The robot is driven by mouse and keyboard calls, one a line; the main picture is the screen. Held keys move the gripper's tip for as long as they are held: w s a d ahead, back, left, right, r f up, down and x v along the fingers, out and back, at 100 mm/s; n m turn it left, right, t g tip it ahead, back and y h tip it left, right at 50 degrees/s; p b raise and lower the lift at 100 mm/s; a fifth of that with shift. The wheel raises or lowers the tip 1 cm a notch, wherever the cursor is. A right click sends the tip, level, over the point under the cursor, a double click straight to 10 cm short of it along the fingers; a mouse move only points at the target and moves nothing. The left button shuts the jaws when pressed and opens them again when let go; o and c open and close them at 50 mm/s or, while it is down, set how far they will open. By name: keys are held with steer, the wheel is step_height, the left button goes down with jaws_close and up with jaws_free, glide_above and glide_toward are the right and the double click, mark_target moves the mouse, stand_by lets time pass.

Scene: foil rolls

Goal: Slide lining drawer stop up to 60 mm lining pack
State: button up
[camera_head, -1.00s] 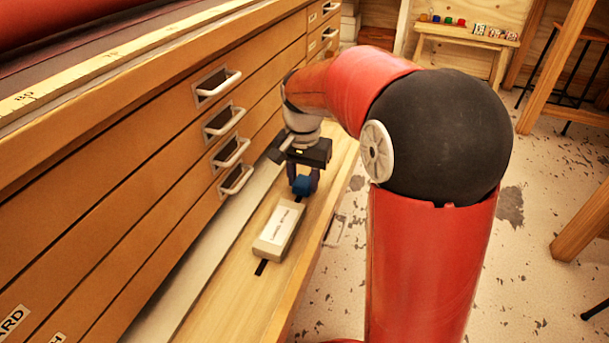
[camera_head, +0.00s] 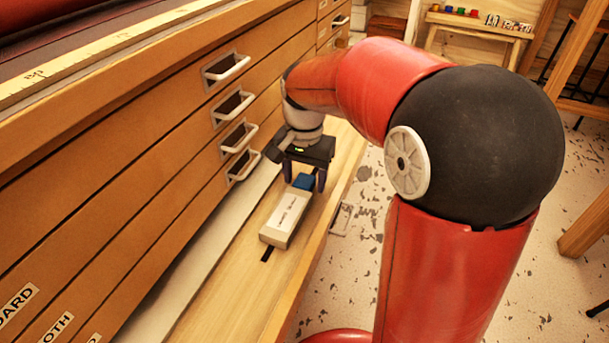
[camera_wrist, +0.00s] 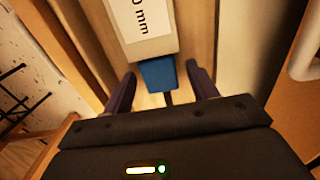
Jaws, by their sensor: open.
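The lining pack (camera_head: 285,219) is a pale box lying in the open bottom drawer; in the wrist view its label (camera_wrist: 137,16) shows "0 mm" at its end. The blue drawer stop (camera_head: 304,182) sits at the pack's far end on a dark track; in the wrist view the stop (camera_wrist: 159,75) appears against the pack's end face, with no clear gap. My gripper (camera_head: 306,188) is low over the drawer floor at the stop. In the wrist view my gripper (camera_wrist: 162,82) is open, one finger on each side of the stop, with room between.
The open drawer's floor (camera_head: 240,290) is clear nearer the camera. A thin drawer wall (camera_head: 318,255) runs along its right. Closed drawers with metal handles (camera_head: 242,165) rise on the left, close to my gripper.

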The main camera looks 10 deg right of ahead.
mark_target(305, 180)
step_height(305, 180, up, 7)
steer(key=shift+r+p, duration=0.1)
steer(key=shift+p, duration=0.5)
steer(key=shift+r, duration=0.25)
steer(key=shift+s, duration=0.1)
steer(key=s+d+n+t, duration=0.1)
steer(key=s+n+t, duration=0.1)
steer(key=s, duration=0.7)
steer(key=s+d+n+t+p, duration=0.1)
steer(key=s+n+t, duration=0.2)
steer(key=s, duration=0.6)
steer(key=shift+s+d+f+n+t, duration=0.15)
steer(key=shift+d+f+n+t, duration=0.2)
steer(key=shift+n, duration=0.75)
stand_by(0.7)
